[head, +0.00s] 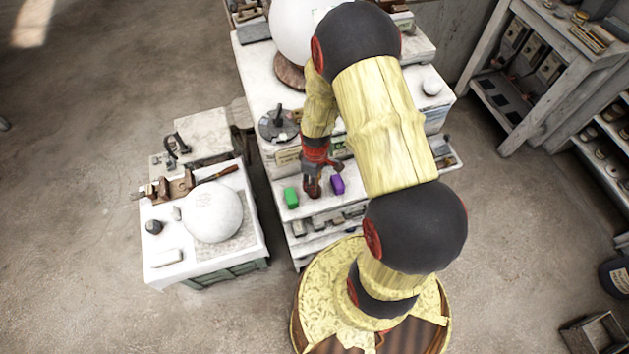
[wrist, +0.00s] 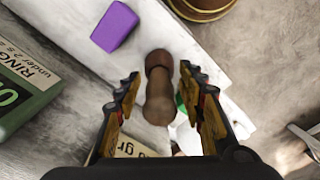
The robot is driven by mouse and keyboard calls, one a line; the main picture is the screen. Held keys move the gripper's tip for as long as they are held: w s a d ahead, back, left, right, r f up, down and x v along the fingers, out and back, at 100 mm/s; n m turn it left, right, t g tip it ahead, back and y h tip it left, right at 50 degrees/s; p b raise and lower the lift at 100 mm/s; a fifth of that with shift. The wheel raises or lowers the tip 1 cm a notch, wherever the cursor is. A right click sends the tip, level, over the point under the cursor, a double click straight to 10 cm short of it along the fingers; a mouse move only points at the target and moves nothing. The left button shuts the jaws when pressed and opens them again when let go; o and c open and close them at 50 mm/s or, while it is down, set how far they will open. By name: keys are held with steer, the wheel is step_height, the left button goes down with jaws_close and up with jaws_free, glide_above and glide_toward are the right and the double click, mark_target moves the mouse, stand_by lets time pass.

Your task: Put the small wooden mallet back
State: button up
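A small brown wooden piece, which looks like the mallet (wrist: 159,92), shows between my gripper's fingers in the wrist view. It has a darker rounded end and a thicker, lighter end. My gripper (wrist: 159,84) is open, with one finger on each side and a visible gap to the wood on both sides. In the head view my gripper (head: 314,172) points down over the front of the white shelf top (head: 273,188), between a green block (head: 291,198) and a purple block (head: 337,184). The mallet is mostly hidden by the gripper there.
The purple block (wrist: 115,26) lies close by in the wrist view, and a green box (wrist: 22,92) is at the left. A white side table (head: 165,255) with a large plaster sphere (head: 212,212) stands left. Open floor (head: 80,190) lies further left.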

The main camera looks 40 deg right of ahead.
step_height(320, 180, up, 11)
steer(key=shift+r+b, duration=0.2)
steer(key=shift+b, duration=0.4)
steer(key=a+r+m+t, duration=0.1)
steer(key=a+r, duration=0.2)
steer(key=r, duration=0.5)
steer(key=a+r+m+t, duration=0.1)
steer(key=a+r, duration=0.1)
steer(key=r, duration=0.6)
steer(key=s+a+r+m+t, duration=0.1)
steer(key=s+a+r+m, duration=0.1)
steer(key=s+r, duration=0.4)
steer(key=s+a+r+m+t, duration=0.1)
steer(key=s+a+r+t, duration=0.1)
steer(key=s+a+r, duration=0.3)
step_height(320, 180, up, 4)
steer(key=shift+s+f+m+t, duration=0.15)
steer(key=shift+s+m+t, duration=0.2)
steer(key=shift+s, duration=0.3)
steer(key=shift+f, duration=0.1)
step_height(320, 180, down, 22)
steer(key=b, duration=2.2)
